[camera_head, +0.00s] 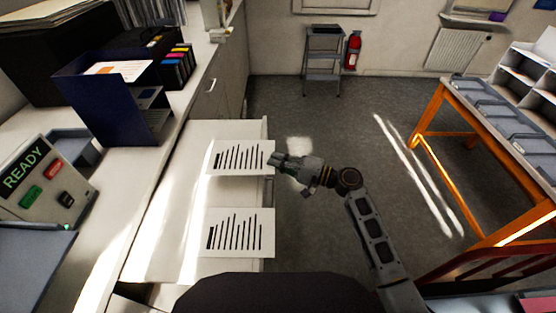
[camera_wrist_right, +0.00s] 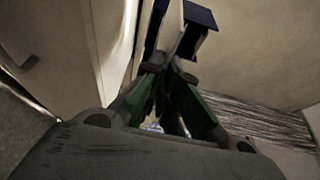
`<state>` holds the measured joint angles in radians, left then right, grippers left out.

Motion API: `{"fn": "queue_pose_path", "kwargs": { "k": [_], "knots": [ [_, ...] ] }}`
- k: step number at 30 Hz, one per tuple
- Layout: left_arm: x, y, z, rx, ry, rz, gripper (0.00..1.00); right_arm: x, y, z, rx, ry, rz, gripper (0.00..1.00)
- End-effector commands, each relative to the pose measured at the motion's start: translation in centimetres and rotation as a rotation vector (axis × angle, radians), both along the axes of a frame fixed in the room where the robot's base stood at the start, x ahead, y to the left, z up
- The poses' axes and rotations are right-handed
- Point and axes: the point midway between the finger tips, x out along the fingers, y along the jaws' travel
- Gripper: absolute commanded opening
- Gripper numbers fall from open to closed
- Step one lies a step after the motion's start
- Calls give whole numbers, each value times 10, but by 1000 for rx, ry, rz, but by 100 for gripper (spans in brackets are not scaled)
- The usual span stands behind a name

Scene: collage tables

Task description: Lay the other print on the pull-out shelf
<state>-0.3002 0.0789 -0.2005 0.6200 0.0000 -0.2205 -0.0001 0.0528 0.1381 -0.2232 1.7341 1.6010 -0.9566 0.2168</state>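Two white prints with black bars show at the pull-out shelf (camera_head: 168,228). The near print (camera_head: 238,245) lies on it, its right edge by the shelf's right edge. The far print (camera_head: 238,145) is over the shelf's far part, with a dark shadow along its near side; I cannot tell whether it lies fully flat. My right gripper (camera_head: 277,160) is at the far print's right edge. In the right wrist view its fingers (camera_wrist_right: 170,66) come together around a thin pale strip, which looks like the sheet seen edge-on. My left gripper is not in view.
A control box reading READY (camera_head: 45,182) and a dark blue holder (camera_head: 110,110) stand on the left counter. An orange-framed table (camera_head: 425,110) stands at the right. A step stool (camera_head: 323,60) and fire extinguisher (camera_head: 352,50) are at the back. The floor between is clear.

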Motion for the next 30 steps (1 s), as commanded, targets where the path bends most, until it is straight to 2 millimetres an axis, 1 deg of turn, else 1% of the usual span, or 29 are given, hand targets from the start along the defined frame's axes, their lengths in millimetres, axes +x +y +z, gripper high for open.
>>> {"fn": "queue_pose_path", "kwargs": {
  "k": [5,11,30],
  "knots": [
    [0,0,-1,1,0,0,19,0,0,-1,0,0,-1,0],
    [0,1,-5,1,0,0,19,0,0,-7,0,0,-1,0],
    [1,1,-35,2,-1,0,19,0,0,-52,1,2,-1,0]
  ]
}}
